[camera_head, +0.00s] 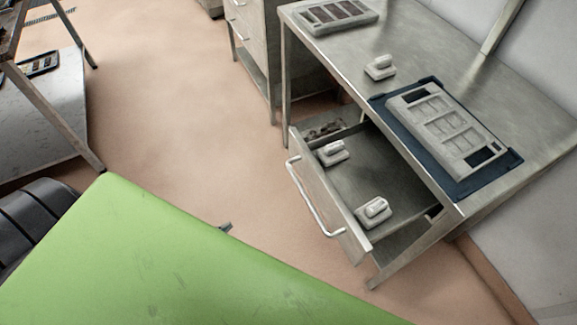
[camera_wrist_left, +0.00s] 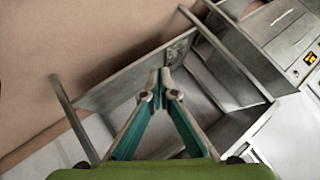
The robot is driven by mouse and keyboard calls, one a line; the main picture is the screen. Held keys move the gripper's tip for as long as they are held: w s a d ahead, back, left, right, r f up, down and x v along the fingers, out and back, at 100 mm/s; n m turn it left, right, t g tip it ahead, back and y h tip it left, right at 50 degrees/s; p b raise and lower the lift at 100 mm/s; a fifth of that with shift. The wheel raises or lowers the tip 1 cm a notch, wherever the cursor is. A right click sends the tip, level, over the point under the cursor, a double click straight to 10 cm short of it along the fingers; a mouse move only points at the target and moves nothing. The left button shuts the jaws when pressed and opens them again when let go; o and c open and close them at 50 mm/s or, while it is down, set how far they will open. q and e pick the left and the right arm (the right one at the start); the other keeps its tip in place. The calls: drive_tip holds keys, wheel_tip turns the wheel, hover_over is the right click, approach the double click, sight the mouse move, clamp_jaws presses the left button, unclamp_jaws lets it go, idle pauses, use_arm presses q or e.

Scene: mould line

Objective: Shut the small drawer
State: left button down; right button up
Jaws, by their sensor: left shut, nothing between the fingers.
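The small drawer (camera_head: 330,207) under the metal table stands pulled out in the head view. Its front has a long bar handle (camera_head: 315,196). Two pale grey blocks, one nearer the front left (camera_head: 333,153) and one nearer the right end (camera_head: 373,212), lie in it. My left gripper (camera_head: 225,227) shows only as a small dark tip past my green arm cover, left of the handle and apart from it in the picture. In the left wrist view the left gripper (camera_wrist_left: 165,78) has its teal fingers together, with nothing between them. My right gripper is not in view.
A cabinet (camera_head: 255,35) stands behind. A workbench (camera_head: 45,110) is at the left. The floor (camera_head: 190,110) between is clear.

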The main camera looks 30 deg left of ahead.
sight(293, 151)
use_arm(q)
drive_tip(key=w+a+r+m+t+h+b, duration=0.1)
drive_tip(key=w+r+m+t+h+b, duration=0.1)
drive_tip(key=w+r+m, duration=0.35)
drive_tip(key=w+r+m+t+h+b, duration=0.1)
drive_tip(key=w+r+m+t+h, duration=0.15)
drive_tip(key=r, duration=0.55)
drive_tip(key=w+d+r+m+h+b, duration=0.1)
drive_tip(key=d+r+m+h, duration=0.2)
drive_tip(key=r+m, duration=0.25)
drive_tip(key=d+r+m+h+b, duration=0.1)
drive_tip(key=d+r+m+h, duration=0.25)
drive_tip(key=r, duration=0.35)
drive_tip(key=shift+g, duration=0.35)
drive_tip(key=x, duration=1.2)
drive_tip(key=shift+w+f+b, duration=0.2)
drive_tip(key=shift+w+b, duration=0.2)
drive_tip(key=shift+w, duration=0.1)
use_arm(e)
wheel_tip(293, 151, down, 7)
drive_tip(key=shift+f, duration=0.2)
use_arm(q)
drive_tip(key=shift+w, duration=0.1)
